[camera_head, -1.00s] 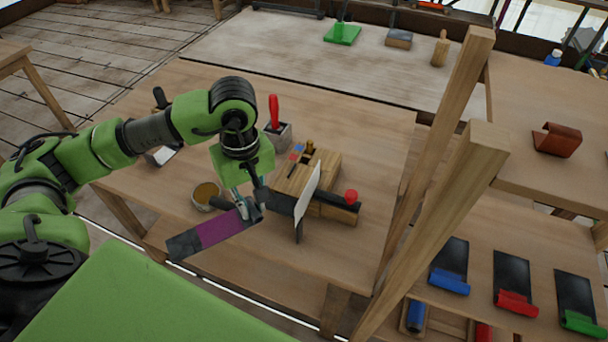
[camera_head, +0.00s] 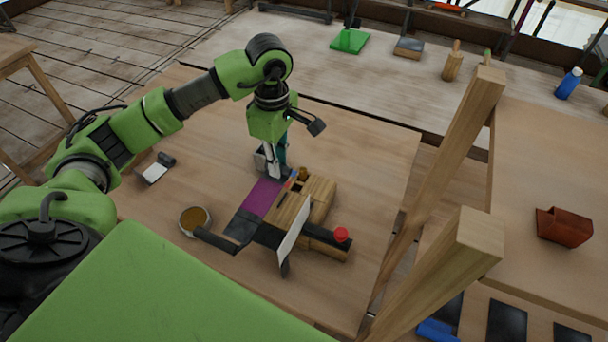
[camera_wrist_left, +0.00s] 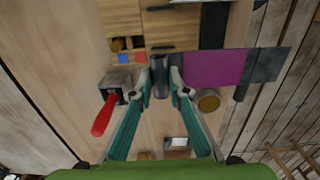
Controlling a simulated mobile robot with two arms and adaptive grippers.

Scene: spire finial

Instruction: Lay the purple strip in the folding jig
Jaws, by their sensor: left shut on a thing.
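The purple strip (camera_head: 262,198) has a purple middle and dark ends. My left gripper (camera_head: 277,172) is shut on its far dark end, and the strip runs from there toward the lower left. In the left wrist view the strip (camera_wrist_left: 213,69) extends right from the gripper (camera_wrist_left: 160,88). The folding jig (camera_head: 318,197) is a wooden block with an upright white-faced plate (camera_head: 293,229) and a red knob (camera_head: 341,235). The strip is beside the jig's left side; I cannot tell whether it touches. The jig's wood (camera_wrist_left: 123,15) is at the top of the wrist view. My right gripper is not in view.
Wooden posts (camera_head: 448,150) rise at right.

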